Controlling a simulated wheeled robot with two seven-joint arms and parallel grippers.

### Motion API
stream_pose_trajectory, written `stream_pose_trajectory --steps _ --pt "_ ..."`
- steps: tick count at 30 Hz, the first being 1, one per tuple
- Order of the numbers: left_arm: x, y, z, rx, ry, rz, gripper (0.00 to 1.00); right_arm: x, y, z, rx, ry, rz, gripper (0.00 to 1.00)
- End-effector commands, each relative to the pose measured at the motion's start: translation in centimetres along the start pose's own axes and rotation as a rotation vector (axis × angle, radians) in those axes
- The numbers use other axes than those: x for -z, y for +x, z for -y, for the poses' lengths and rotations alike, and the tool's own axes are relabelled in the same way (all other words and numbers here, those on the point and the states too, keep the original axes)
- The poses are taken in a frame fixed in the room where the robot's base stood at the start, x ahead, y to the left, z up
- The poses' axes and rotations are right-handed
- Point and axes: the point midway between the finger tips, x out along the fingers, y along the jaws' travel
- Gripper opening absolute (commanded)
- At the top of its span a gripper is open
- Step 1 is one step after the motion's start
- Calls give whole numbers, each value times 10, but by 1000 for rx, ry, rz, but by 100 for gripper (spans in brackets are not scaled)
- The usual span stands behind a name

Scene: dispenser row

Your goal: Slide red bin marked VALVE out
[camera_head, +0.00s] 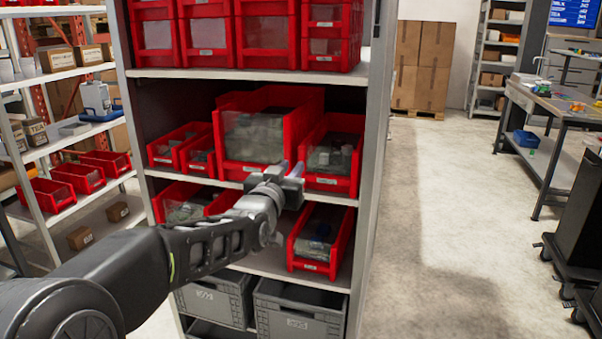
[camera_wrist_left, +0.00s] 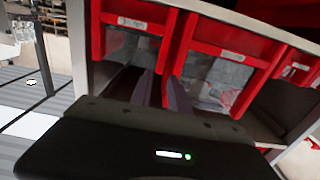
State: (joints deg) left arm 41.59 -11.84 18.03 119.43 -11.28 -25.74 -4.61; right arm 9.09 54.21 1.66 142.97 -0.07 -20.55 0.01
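Several red bins with small white labels sit on the grey shelf unit (camera_head: 375,150). The label lettering is too small or blurred to read, so I cannot tell which one says VALVE. On the middle shelf are a large red bin (camera_head: 262,135) and a smaller red bin (camera_head: 333,155) to its right. A red bin (camera_head: 320,240) stands on the shelf below. My left gripper (camera_head: 292,170) is in front of the middle shelf's edge, its narrow fingers slightly apart and seemingly empty. The left wrist view shows the fingers (camera_wrist_left: 161,90) below labelled red bin fronts (camera_wrist_left: 225,50). My right gripper is out of view.
Grey crates (camera_head: 300,308) stand on the bottom shelf. A white side rack (camera_head: 75,145) with small red bins is at the left. The floor (camera_head: 440,220) right of the shelf unit is clear, with a workbench (camera_head: 545,115) beyond.

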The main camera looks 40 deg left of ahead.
Motion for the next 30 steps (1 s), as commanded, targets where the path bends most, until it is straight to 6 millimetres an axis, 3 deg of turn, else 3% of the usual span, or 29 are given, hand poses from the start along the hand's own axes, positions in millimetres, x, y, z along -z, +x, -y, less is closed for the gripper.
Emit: stream_pose_trajectory --steps 11,24,30 --pt "-1 9 0 0 -1 5 22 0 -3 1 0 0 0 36" --pt "0 67 0 -1 -4 3 22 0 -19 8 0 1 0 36" --pt "-2 78 0 0 -2 3 22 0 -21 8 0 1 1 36"
